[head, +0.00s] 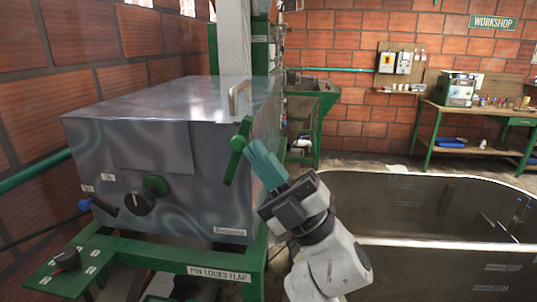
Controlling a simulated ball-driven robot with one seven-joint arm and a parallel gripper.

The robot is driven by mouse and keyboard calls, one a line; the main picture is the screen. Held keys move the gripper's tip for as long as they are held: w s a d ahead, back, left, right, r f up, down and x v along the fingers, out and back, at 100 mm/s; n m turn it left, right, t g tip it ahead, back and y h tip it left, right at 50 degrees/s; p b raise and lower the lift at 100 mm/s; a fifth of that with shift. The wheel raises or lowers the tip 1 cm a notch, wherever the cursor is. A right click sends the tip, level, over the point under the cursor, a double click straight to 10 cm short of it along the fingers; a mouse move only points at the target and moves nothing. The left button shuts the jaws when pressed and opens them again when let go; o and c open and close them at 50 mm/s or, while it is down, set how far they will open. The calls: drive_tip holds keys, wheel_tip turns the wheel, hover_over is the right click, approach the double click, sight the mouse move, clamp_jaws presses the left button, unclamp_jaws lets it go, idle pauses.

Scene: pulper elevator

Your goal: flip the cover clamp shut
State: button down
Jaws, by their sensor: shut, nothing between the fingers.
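The cover clamp (237,151) is a green lever at the right front top corner of the grey metal housing (180,110). It stands tilted, with its round pivot about midway along and its upper end leaning right. My gripper (262,160), with teal fingers, is shut and empty just right of the clamp. Its fingertips point up and left toward the lever. I cannot tell whether they touch it. A metal handle (238,97) rises from the cover just behind the clamp.
The housing front carries a black knob (139,202) and a blue-tipped lever (98,205). A green frame (190,256) labelled "PIN LOCKS FLAP" runs below. A large metal tank (420,195) stands to the right of my arm. A workbench (470,115) is at the back right.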

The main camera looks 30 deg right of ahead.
drive_tip(key=shift+w+a+r, duration=0.75)
drive_tip(key=shift+a+r, duration=0.2)
drive_tip(key=shift+a, duration=0.15)
